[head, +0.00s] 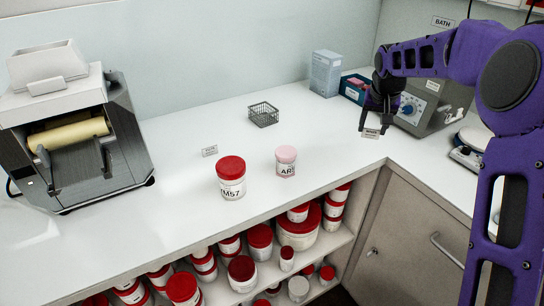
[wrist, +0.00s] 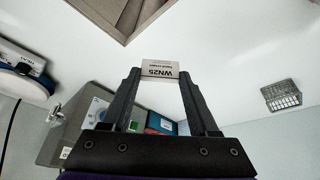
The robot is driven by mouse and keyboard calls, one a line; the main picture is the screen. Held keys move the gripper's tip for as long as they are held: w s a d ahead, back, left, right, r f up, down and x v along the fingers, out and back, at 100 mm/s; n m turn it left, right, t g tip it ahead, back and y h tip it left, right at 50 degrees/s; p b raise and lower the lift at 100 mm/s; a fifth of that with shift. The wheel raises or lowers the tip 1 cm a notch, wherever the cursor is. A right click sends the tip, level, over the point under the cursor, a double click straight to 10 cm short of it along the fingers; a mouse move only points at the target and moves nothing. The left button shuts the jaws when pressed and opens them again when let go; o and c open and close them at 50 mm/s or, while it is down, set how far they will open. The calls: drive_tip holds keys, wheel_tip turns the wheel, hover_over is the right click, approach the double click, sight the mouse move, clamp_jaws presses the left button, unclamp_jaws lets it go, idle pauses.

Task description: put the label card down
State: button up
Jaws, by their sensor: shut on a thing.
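The label card (wrist: 160,69) is small and pale, printed "WN25" with a smaller line, and reads upside down in the wrist view. My gripper (wrist: 160,80) is shut on it, with a dark finger at each end of the card. In the head view my gripper (head: 372,122) points down over the right part of the white counter (head: 330,160), near its inner corner edge. The card (head: 371,133) shows at the fingertips; I cannot tell whether it touches the counter.
A red-lidded jar (head: 231,180), a pink jar (head: 286,161), another card (head: 209,150) and a wire basket (head: 263,114) stand to the left. A blue bin (head: 354,94), the bath (head: 432,107) and a scale (head: 470,148) are close by. Counter left of my gripper is clear.

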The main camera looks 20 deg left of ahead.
drive_tip(key=a+f, duration=0.1)
drive_tip(key=f, duration=0.1)
drive_tip(key=w+a+f, duration=0.1)
drive_tip(key=f, duration=0.2)
drive_tip(key=f+b, duration=0.1)
drive_tip(key=f, duration=0.2)
drive_tip(key=shift+w+a+f, duration=0.2)
drive_tip(key=shift+a, duration=0.2)
drive_tip(key=shift+f, duration=0.15)
drive_tip(key=o, duration=1.3)
drive_tip(key=shift+s+r, duration=0.1)
drive_tip(key=shift+r, duration=0.45)
drive_tip(key=v, duration=1.1)
drive_tip(key=shift+p, duration=0.35)
